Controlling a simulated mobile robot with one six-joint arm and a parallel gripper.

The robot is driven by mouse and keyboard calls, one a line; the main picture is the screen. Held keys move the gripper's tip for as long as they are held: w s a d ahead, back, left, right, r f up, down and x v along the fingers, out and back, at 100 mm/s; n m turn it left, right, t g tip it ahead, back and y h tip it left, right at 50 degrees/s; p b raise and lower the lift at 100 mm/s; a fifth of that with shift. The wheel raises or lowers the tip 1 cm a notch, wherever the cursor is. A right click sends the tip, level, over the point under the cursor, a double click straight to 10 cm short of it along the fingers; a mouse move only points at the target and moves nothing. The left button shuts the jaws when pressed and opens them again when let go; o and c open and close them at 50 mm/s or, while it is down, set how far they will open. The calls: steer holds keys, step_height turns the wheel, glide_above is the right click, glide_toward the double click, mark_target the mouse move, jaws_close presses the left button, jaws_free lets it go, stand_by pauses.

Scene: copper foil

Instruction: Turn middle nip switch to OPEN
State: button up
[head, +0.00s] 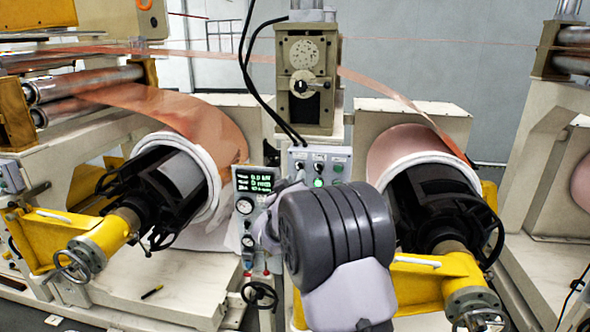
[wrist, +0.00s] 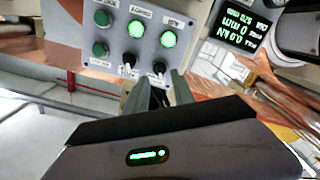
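The grey control panel (head: 341,155) stands below the nip unit in the head view; the wrist view shows it turned upside down (wrist: 118,75). In the wrist view, a row holds two black-and-white switches and a green button (wrist: 101,49). The middle switch (wrist: 129,63) is beside the other switch (wrist: 160,68). I cannot read the labels or the switch positions clearly. My gripper (wrist: 160,82) has its fingers apart in front of the panel, with the outer switch seen between them. Contact cannot be told. In the head view my arm hides the gripper's tips.
Lit green lamps (wrist: 138,29) sit by the switches. A dark readout panel (head: 257,180) with gauges stands left of the control panel. Copper rolls (head: 180,115) and (head: 408,148) on yellow-armed shafts flank the panel. A black handwheel (head: 260,295) is below.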

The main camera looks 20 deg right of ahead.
mark_target(298, 169)
steer(key=x, duration=0.4)
steer(key=shift+w+d+r, duration=0.1)
steer(key=shift+w+d, duration=0.1)
steer(key=shift+w, duration=0.1)
steer(key=shift+s, duration=0.1)
steer(key=shift+c, duration=0.2)
jaws_close()
